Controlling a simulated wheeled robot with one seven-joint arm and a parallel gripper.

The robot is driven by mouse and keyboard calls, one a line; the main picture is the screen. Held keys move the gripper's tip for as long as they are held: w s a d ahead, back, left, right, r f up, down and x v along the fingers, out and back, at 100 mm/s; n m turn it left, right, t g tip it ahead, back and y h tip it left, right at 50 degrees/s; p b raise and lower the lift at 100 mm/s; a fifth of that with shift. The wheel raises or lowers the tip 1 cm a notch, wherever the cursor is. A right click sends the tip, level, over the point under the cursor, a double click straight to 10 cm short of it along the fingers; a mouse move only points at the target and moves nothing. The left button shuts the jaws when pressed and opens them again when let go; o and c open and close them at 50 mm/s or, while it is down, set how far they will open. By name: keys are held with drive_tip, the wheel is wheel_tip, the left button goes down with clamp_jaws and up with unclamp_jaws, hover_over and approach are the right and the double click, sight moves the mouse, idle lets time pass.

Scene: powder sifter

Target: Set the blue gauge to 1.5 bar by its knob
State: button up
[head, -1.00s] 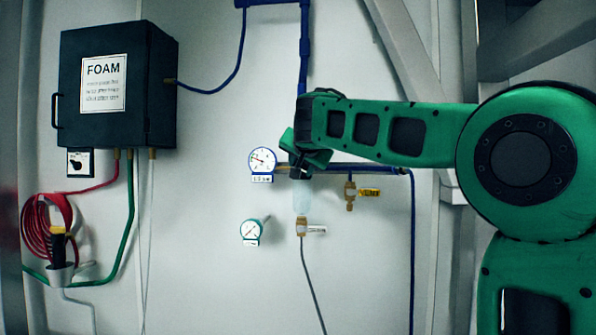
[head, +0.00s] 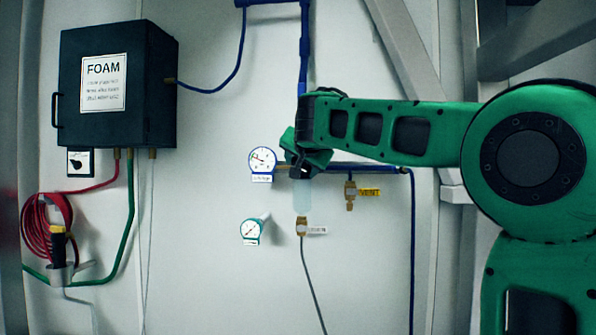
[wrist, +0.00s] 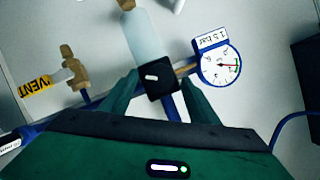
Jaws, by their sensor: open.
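The blue-rimmed gauge (head: 263,159) is on the wall pipe, with a white label below it. A black square knob (wrist: 160,77) with a white mark sits on the pipe beside the gauge, above a clear bowl (head: 302,197). My gripper (wrist: 162,88) is open, with a finger on either side of the knob. I cannot tell whether they touch it. The gripper hides the knob in the head view.
A brass valve (head: 350,193) with a yellow VENT tag is to the right on the pipe. A teal gauge (head: 251,231) is lower left, and a brass fitting (head: 302,226) with a grey hose is below. A dark FOAM box (head: 117,85) hangs at left.

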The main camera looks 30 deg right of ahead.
drive_tip(key=v, duration=1)
drive_tip(key=shift+a, duration=0.15)
drive_tip(key=shift+s, duration=0.15)
drive_tip(key=s+d+f+n+g, duration=0.1)
drive_tip(key=s+d+f+g, duration=0.3)
drive_tip(key=f, duration=0.5)
drive_tip(key=s+d+f+g+y, duration=0.1)
drive_tip(key=s+d+f, duration=0.1)
drive_tip(key=s+f, duration=0.55)
drive_tip(key=s+d+f+n+g, duration=0.1)
drive_tip(key=s+d+f+g, duration=0.25)
drive_tip(key=f, duration=0.75)
drive_tip(key=s+a+f+n+g+y, duration=0.1)
drive_tip(key=s+a+f+g+y, duration=0.1)
drive_tip(key=s+f, duration=0.7)
drive_tip(key=s+a+f+n+g+y, duration=0.1)
drive_tip(key=s+a+f+g+y, duration=0.1)
drive_tip(key=s+f, duration=0.8)
drive_tip(key=s+g, duration=0.1)
drive_tip(key=s, duration=0.3)
drive_tip(key=shift+s+f, duration=0.2)
drive_tip(key=shift+s, duration=0.05)
